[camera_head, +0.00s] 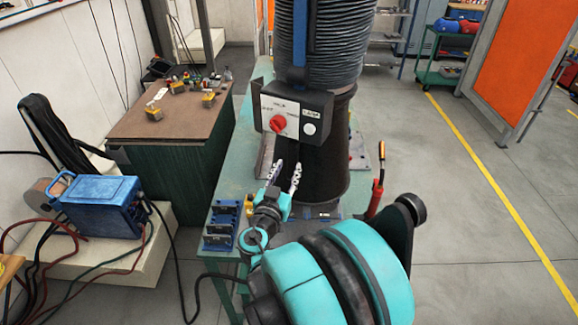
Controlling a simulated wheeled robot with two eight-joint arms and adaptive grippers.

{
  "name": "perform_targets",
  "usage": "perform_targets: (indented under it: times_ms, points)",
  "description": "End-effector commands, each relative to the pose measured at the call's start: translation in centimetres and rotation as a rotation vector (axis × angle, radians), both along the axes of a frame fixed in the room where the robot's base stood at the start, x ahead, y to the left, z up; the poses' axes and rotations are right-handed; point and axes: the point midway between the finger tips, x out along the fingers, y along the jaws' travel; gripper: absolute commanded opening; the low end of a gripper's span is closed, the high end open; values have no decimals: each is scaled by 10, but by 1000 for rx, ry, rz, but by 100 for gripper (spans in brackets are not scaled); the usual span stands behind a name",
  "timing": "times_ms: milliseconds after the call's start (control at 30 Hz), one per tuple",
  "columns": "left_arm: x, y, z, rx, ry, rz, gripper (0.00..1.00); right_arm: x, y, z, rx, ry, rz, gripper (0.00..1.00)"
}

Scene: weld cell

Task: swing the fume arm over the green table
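The fume arm is a black ribbed hose (335,45) with a blue bar. It ends in a dark hood (325,165) that hangs in the upper middle of the head view, in front of or over the green table (228,170). A control box (318,101) with a red knob (278,124) is on the near side of the hood. My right gripper (286,168) is below the box, close to the hood's left side. Its two fingers are apart with nothing between them; contact with the hood cannot be told. My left gripper is not in view.
A blue fixture (221,225) sits on the table's near left corner. A red-handled torch (376,185) stands at the right of the hood. A brown-topped bench (155,115) and a blue welder (103,207) are at left. Floor at right (455,230) is clear.

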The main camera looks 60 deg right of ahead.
Motion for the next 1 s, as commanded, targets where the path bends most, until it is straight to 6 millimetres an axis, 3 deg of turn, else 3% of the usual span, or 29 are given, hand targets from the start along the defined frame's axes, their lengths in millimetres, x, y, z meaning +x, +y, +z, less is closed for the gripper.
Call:
perform_targets:
  times_ms: [133, 333, 1000]
  points:
    - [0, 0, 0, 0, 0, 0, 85, -4, 28, 0, 0, 0, 8, 34]
    - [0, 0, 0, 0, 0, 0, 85, -8, 48, 0, 1, -1, 5, 34]
    - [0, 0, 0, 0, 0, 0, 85, -10, 52, 0, 1, -1, 2, 34]
